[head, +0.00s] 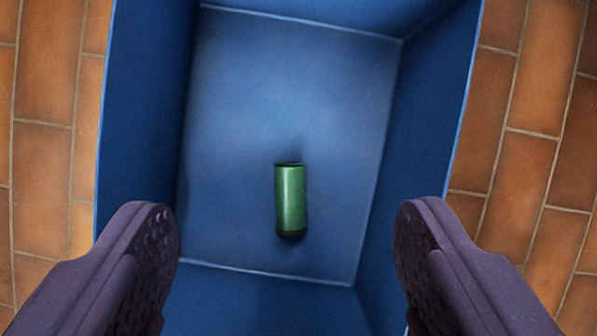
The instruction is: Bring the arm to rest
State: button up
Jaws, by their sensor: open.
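My gripper (287,232) is open in the head view, its two dark purple fingers wide apart at the lower left and lower right. Nothing is between the fingertips at their own height. Below them, a green cylinder (290,198) lies on the floor of a blue bin, roughly midway between the fingers in the picture. The cylinder is apart from both fingers.
The blue bin (147,110) has tall walls and fills the middle of the view. The fingers overlap its left and right walls in the picture. Its floor around the cylinder is bare. Orange-brown tiles (535,90) show on both sides of the bin.

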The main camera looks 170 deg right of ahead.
jog(key=shift+s+r, duration=0.25)
jog(key=shift+r, duration=0.25)
jog(key=shift+w, duration=0.1)
